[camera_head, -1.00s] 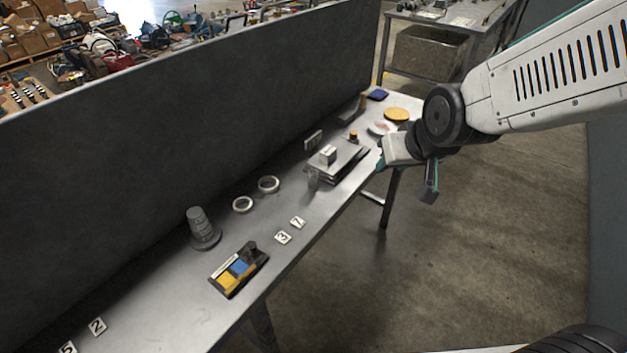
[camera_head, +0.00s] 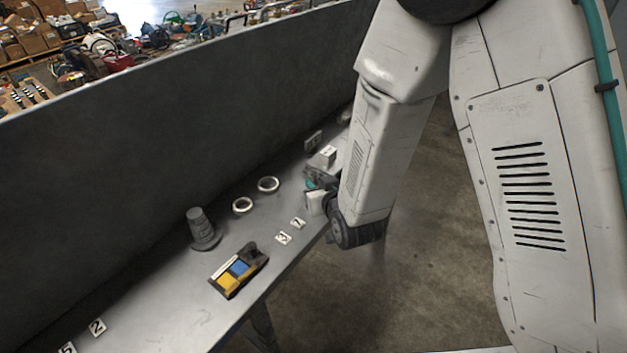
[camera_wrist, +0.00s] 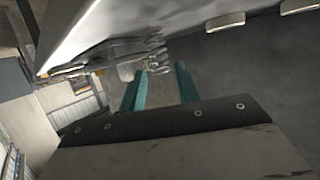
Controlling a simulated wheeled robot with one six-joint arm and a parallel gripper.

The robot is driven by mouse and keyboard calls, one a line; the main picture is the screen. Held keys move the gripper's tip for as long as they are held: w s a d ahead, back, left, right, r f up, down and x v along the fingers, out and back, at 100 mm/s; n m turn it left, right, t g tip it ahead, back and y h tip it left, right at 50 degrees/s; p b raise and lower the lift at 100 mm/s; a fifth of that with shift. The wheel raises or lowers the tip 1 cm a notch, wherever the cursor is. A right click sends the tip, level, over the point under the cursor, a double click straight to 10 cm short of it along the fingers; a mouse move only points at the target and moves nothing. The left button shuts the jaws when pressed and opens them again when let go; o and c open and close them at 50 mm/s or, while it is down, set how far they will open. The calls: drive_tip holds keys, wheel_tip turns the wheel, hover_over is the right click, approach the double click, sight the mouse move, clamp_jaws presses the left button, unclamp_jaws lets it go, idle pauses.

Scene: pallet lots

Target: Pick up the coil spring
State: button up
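The coil spring (camera_wrist: 157,48) shows in the wrist view as a small stack of pale metal loops, just past my fingertips and roughly in line with the gap between them. My gripper (camera_wrist: 161,72) has two teal fingers standing apart, with nothing clearly held between them. In the head view my gripper (camera_head: 312,184) is low at the bench's near edge, beside a plate stack with a white block (camera_head: 327,154) on it. There my wrist and forearm hide the spring. I cannot tell whether the fingers touch the spring.
Two pale rings (camera_head: 268,184) (camera_head: 242,204) lie left of my gripper. Number tiles (camera_head: 290,230) lie near the front edge. A dark panel (camera_head: 180,120) rises behind the bench (camera_head: 160,310).

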sight(314, 174)
drive_tip(key=x, duration=0.5)
drive_tip(key=shift+w+r, duration=0.25)
drive_tip(key=shift+r, duration=0.05)
drive_tip(key=c, duration=0.6)
drive_tip(key=shift+r, duration=0.15)
